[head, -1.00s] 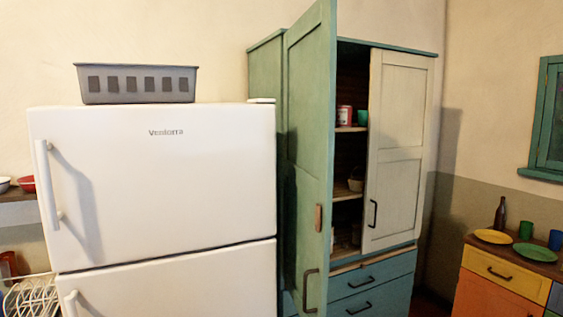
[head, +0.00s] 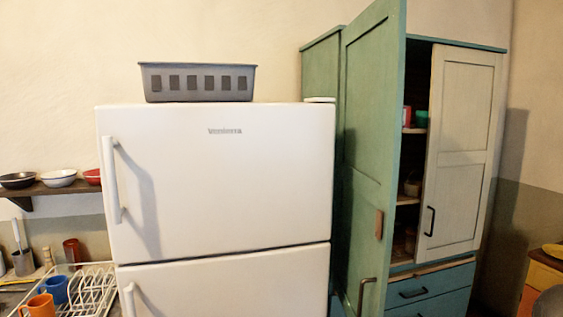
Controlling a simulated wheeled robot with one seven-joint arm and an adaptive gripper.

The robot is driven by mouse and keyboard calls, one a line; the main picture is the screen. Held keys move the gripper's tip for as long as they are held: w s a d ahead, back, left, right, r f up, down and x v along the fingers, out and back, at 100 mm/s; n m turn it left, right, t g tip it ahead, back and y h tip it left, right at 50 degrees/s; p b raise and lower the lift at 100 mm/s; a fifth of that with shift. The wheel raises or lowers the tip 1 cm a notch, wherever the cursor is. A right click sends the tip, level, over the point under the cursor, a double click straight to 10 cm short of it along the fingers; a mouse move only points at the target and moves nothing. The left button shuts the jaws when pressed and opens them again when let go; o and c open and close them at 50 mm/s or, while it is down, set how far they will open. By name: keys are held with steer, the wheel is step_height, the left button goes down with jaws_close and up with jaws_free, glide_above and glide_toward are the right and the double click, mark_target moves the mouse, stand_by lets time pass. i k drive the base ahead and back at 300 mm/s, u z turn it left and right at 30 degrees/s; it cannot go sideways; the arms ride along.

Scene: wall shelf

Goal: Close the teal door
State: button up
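The teal-green door (head: 372,150) of the tall cabinet stands wide open, swung out toward me on its left side. It has a dark bar handle (head: 366,296) near the bottom of the view and a brown wooden piece (head: 379,224) above it on the edge. The cabinet's pale right door (head: 462,150) looks shut. Between the two doors the dark inside shows, with shelves holding a red item (head: 407,116), a green cup (head: 421,118) and a small basket (head: 412,187). The open door's lower end is cut off by the frame. My gripper is not in view.
A white fridge (head: 215,180) stands left of the open door, with a grey basket (head: 198,82) on top. A dish rack (head: 92,283) and mugs are at the lower left, below a shelf with bowls (head: 59,178). Blue drawers (head: 428,292) sit under the cabinet doors.

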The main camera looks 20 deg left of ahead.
mark_target(374, 48)
steer(key=u, duration=0.35)
steer(key=i, duration=1.7)
steer(key=z, duration=0.25)
steer(key=k, duration=1.05)
steer(key=u, duration=0.15)
steer(key=i, duration=0.25)
steer(key=z, duration=0.1)
